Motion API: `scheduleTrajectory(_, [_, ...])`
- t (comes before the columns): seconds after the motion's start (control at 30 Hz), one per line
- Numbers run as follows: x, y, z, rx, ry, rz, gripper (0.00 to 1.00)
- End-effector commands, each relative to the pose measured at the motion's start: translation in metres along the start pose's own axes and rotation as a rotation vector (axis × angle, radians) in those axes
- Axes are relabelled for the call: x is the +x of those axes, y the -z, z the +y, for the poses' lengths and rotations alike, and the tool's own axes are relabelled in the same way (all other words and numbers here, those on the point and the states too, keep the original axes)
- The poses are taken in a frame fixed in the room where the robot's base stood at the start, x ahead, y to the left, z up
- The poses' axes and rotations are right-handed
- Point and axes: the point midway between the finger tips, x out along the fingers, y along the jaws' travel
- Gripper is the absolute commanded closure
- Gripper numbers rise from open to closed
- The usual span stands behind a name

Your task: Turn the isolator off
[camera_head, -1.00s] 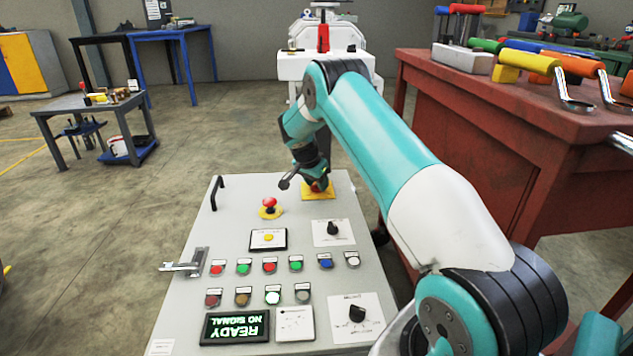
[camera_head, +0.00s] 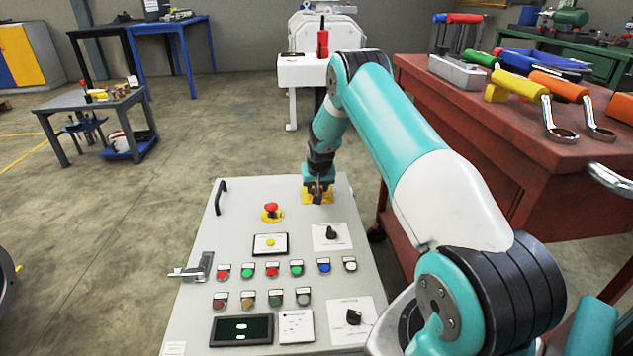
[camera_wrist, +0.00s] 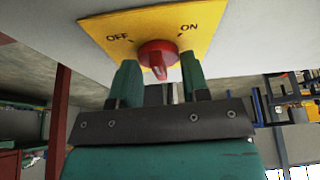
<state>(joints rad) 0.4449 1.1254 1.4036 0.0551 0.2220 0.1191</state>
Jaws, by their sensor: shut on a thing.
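The isolator is a yellow plate (camera_wrist: 165,20) with a red knob (camera_wrist: 157,50), marked OFF on the left and ON on the right in the wrist view. In the head view the yellow plate (camera_head: 307,197) sits at the far right of the grey panel. My gripper (camera_wrist: 157,63) has a green finger on each side of the knob and is shut on it. In the head view my gripper (camera_head: 317,194) hides the knob. Which label the knob points at is hard to tell; its ridge faces down in the wrist view.
The grey control panel (camera_head: 225,245) carries a red emergency button (camera_head: 271,210), black selectors, rows of coloured buttons and a mostly dark display (camera_head: 241,330). A red workbench (camera_head: 480,135) with tools stands close on the right. Open floor lies to the left.

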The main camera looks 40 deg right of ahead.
Motion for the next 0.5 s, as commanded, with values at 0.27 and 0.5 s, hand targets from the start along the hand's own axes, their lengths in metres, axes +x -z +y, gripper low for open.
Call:
scheduleTrajectory(0.27, [-0.0012,0.0002,0.0015,-0.239,0.101,-0.002,0.81])
scheduleTrajectory(0.5, [0.0000,0.0000,0.0023,-0.432,0.181,-0.002,0.81])
